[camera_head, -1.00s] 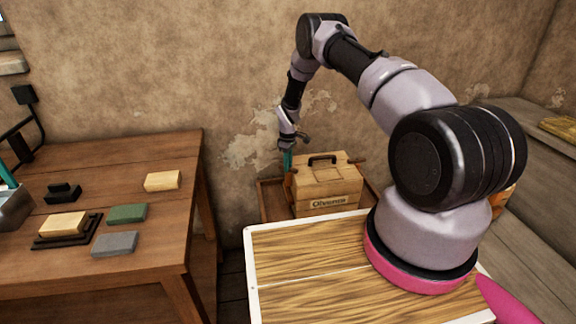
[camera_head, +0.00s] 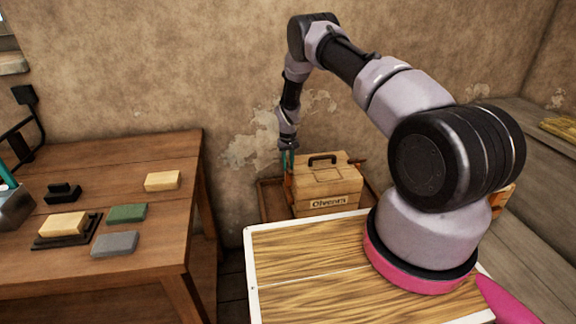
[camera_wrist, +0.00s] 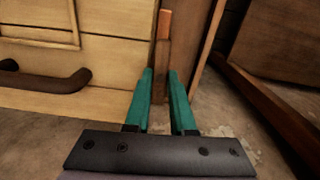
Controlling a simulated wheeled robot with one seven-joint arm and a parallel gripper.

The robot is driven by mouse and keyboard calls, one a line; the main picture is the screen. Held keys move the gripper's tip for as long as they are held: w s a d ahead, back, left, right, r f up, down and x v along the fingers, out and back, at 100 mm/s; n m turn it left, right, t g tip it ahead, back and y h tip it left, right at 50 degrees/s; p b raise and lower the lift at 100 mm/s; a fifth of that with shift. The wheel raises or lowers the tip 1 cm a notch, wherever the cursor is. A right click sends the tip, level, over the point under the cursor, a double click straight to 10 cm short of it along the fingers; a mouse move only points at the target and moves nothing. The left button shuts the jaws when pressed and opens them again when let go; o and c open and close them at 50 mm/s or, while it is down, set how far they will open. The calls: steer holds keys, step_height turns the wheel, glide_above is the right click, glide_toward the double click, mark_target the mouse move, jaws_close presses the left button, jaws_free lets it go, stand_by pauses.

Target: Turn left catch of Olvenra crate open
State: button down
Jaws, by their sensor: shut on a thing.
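The Olvenra crate (camera_head: 328,186) is a pale wooden box with a dark handle (camera_head: 322,158) on its lid and a name label (camera_head: 328,203) on its front. My gripper (camera_head: 288,164) points down at the crate's left side. In the wrist view, its teal fingers (camera_wrist: 161,72) are close together at the end of an orange-brown wooden catch (camera_wrist: 163,38), the left one, and are shut on it. The crate's lid (camera_wrist: 110,65) fills the left of that view. The fingers partly hide the catch, so its exact turn is hard to tell.
The crate sits in a low brown tray-like stand (camera_head: 268,200) by the wall. A wooden table (camera_head: 150,215) with several blocks stands at left. A white-edged wood-grain top (camera_head: 300,265) lies in front. A grey bench (camera_head: 530,205) is at right.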

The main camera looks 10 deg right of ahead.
mark_target(288, 167)
steer(key=shift+m, duration=0.4)
steer(key=c, duration=0.8)
jaws_free()
steer(key=shift+o, duration=0.2)
steer(key=shift+r, duration=0.1)
step_height(288, 167, up, 11)
steer(key=shift+f, duration=0.2)
